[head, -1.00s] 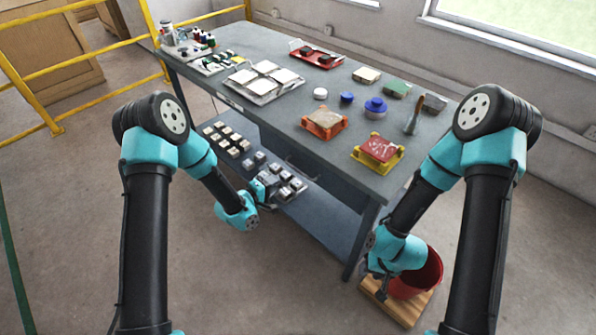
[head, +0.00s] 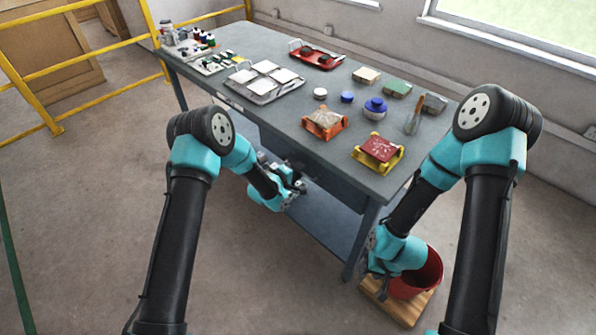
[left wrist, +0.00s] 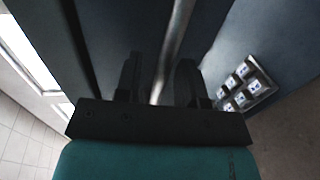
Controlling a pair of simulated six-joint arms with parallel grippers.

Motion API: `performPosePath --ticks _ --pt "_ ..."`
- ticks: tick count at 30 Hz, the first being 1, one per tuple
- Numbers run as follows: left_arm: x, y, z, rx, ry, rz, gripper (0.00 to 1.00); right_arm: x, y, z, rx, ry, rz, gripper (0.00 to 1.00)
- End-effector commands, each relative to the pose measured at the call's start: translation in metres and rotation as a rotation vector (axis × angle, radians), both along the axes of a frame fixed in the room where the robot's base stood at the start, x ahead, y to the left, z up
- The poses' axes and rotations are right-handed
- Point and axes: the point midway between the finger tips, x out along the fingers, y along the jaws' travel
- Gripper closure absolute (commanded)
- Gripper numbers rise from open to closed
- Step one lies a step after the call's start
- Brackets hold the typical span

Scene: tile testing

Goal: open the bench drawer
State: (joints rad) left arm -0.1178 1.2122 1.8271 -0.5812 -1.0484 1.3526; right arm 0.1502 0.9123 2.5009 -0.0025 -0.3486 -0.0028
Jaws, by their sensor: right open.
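The bench drawer (head: 332,186) sits under the right part of the grey bench top and looks shut. My left gripper (head: 298,178) is at the drawer front and hides its handle in the head view. In the left wrist view, the metal bar handle (left wrist: 179,38) runs between the two spread fingers of my left gripper (left wrist: 158,82). I cannot tell whether either finger touches it. My right gripper (head: 376,278) is open, low beside the red bucket at the bench's right end.
A red bucket (head: 430,278) stands on a wooden board (head: 402,308) on the floor. Tile samples on the lower shelf show in the left wrist view (left wrist: 243,82). Orange (head: 324,132) and yellow (head: 361,160) stands sit on the bench top near its front edge. Floor before the bench is clear.

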Motion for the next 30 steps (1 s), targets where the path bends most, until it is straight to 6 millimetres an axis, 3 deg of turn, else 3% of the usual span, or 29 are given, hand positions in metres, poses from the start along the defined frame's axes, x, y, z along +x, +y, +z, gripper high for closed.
performPosePath --ticks 5,16,30 --pt "-0.0003 0.0 0.0 0.0 0.0 0.0 0.64 0.0 0.0 0.0 0.0 0.0 0.0 0.57" --pt "-0.0004 0.0001 0.0 0.0 0.0 -0.001 0.99 0.0 0.0 0.0 0.0 0.0 0.0 0.57" --pt "-0.0013 -0.0007 -0.0001 0.0 0.0 -0.003 1.0 0.0 0.0 0.0 0.0 0.0 0.0 0.57"
